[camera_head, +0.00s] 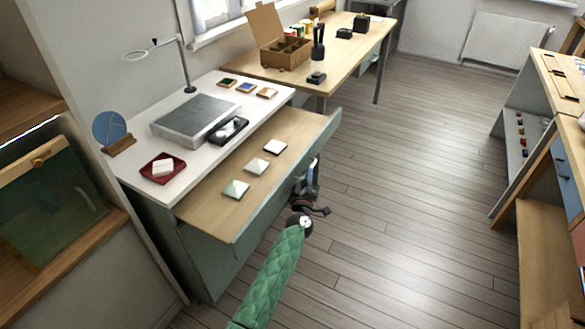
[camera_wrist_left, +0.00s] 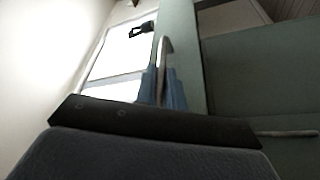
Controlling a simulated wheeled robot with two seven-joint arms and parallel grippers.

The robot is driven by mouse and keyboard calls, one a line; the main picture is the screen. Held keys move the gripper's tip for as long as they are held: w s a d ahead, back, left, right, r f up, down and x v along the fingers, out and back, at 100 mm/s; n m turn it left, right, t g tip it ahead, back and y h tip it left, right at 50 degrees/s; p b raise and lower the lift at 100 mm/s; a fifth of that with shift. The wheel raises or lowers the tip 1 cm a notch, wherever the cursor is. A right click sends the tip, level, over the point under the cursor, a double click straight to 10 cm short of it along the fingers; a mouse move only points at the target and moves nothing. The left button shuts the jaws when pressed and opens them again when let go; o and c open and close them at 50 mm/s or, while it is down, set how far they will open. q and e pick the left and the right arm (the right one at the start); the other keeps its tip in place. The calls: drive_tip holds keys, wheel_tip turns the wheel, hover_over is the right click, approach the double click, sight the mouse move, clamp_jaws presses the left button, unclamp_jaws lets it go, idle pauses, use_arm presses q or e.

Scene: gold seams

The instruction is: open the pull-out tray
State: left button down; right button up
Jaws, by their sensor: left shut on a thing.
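The pull-out tray (camera_head: 215,207) has a pale wood surface and a grey-green front. It stands out from under the white worktop of the workbench in the head view. Three small square tiles, green, white and pinkish white, lie on it. My left gripper (camera_head: 312,180) is at the outer side of the tray front, partly hidden by its own wrist. In the left wrist view, its blue fingers (camera_wrist_left: 163,88) are shut around a metal handle (camera_wrist_left: 165,55) on the grey-green front (camera_wrist_left: 180,50). My right gripper is not in view.
The white worktop (camera_head: 215,85) holds a grey slab (camera_head: 195,118), a red dish (camera_head: 162,168), a lamp (camera_head: 183,65) and small tiles. A wooden table (camera_head: 340,50) with a cardboard box stands behind. The wooden floor (camera_head: 410,160) to the right is clear, up to shelves.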

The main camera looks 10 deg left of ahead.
use_arm(q)
drive_tip(key=shift+s+d+f, duration=0.1)
drive_tip(key=shift+s+d, duration=0.2)
drive_tip(key=shift+d, duration=0.4)
drive_tip(key=shift+s+d, duration=0.25)
drive_tip(key=shift+d, duration=0.45)
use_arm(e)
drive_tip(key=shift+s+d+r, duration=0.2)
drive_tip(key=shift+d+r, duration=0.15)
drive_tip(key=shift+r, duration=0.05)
use_arm(q)
drive_tip(key=c, duration=1.5)
unclamp_jaws()
drive_tip(key=v, duration=0.7)
drive_tip(key=shift+s+b, duration=0.4)
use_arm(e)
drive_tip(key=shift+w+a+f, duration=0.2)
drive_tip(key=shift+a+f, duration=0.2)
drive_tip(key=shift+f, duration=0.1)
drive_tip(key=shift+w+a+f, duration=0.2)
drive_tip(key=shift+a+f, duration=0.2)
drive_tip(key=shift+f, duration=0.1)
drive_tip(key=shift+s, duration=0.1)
